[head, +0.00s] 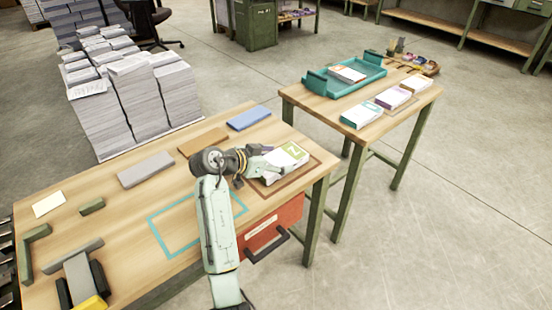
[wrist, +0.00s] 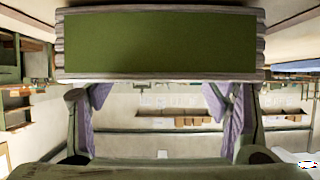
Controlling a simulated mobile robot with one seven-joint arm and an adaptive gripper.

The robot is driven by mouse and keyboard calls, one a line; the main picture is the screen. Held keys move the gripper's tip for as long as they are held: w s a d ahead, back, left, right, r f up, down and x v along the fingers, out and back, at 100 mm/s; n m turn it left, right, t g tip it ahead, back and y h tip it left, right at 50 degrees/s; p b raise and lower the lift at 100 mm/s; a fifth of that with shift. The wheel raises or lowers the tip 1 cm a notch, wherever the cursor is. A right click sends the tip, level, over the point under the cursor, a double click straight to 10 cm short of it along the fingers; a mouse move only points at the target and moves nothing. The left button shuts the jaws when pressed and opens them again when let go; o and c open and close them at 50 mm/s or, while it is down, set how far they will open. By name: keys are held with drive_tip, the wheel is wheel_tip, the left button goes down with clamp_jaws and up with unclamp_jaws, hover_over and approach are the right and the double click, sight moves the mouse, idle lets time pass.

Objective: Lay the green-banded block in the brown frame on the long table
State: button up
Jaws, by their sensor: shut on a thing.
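The green-banded block (head: 287,153), white with a green patch on top, is at the right end of the long table (head: 120,215) in the head view. It is over the brown frame (head: 298,182), whose edges show at its front and right. I cannot tell whether the block touches the table. My gripper (head: 263,164) reaches it from the left and is shut on it. In the wrist view the block (wrist: 160,45) fills the top as a wide green face with grey layered ends, and my gripper's fingers (wrist: 160,98) reach up to it.
A brown pad (head: 203,141), a blue pad (head: 249,117) and a grey pad (head: 145,169) lie behind. A red drawer (head: 268,233) hangs below. A second table (head: 338,118) holds a teal tray (head: 345,88) and several blocks.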

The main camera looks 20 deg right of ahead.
drive_tip(key=shift+f, duration=0.15)
drive_tip(key=o, duration=1.4)
drive_tip(key=shift+c, duration=0.2)
drive_tip(key=shift+r, duration=0.3)
drive_tip(key=b+v, duration=0.2)
drive_tip(key=v, duration=1)
drive_tip(key=shift+f, duration=0.2)
drive_tip(key=shift+a, duration=0.1)
